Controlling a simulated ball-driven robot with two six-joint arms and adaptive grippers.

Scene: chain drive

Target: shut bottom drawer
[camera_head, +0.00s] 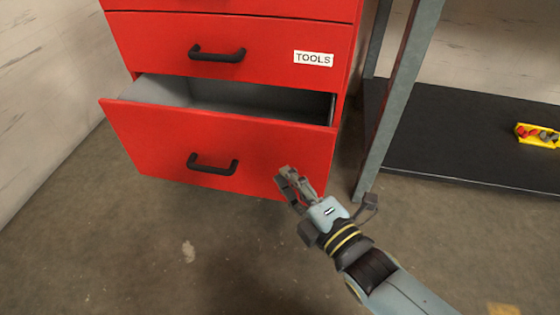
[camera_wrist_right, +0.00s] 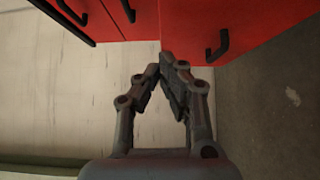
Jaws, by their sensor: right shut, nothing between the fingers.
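The bottom drawer (camera_head: 225,140) of the red cabinet stands pulled out, with its grey inside (camera_head: 250,98) showing. Its black handle (camera_head: 213,165) is on the front panel. My right gripper (camera_head: 287,175) is shut and empty. In the head view it overlaps the lower right part of the drawer front, to the right of the handle. In the right wrist view the shut fingers (camera_wrist_right: 167,58) point toward the red drawer (camera_wrist_right: 190,30), and a black handle (camera_wrist_right: 217,45) lies to their right. Whether the fingertips touch the drawer is unclear. My left gripper is not in view.
The drawer above (camera_head: 250,40), labelled TOOLS, is shut. Concrete floor (camera_head: 130,240) is open in front. A pale wall is at the left.

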